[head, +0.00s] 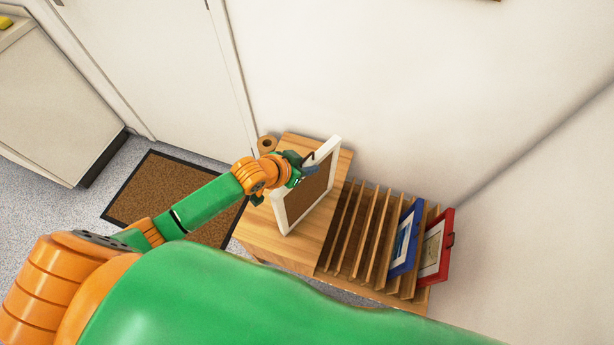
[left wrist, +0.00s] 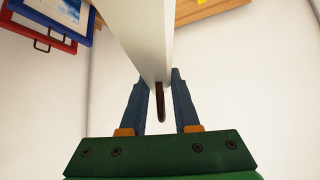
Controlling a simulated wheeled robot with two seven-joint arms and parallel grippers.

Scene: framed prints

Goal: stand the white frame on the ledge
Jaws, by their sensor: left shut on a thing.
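The white frame (head: 281,214) is tilted over the wooden cabinet top, with a brown panel inside its border facing the head camera. My left gripper (head: 307,163) is shut on its upper left side. In the left wrist view the frame's white edge (left wrist: 152,40) runs between the two blue fingers of the gripper (left wrist: 160,82). I cannot tell whether the frame's lower corner touches the cabinet. A wooden board (left wrist: 212,12) with a yellow patch shows at the top of the wrist view; it may be the ledge. My right gripper is not in view.
A slotted wooden rack (head: 345,238) stands right of the cabinet top (head: 290,150). A blue frame (head: 405,240) and a red frame (head: 436,250) are in its right slots. A small brown roll (head: 267,144) is behind my wrist.

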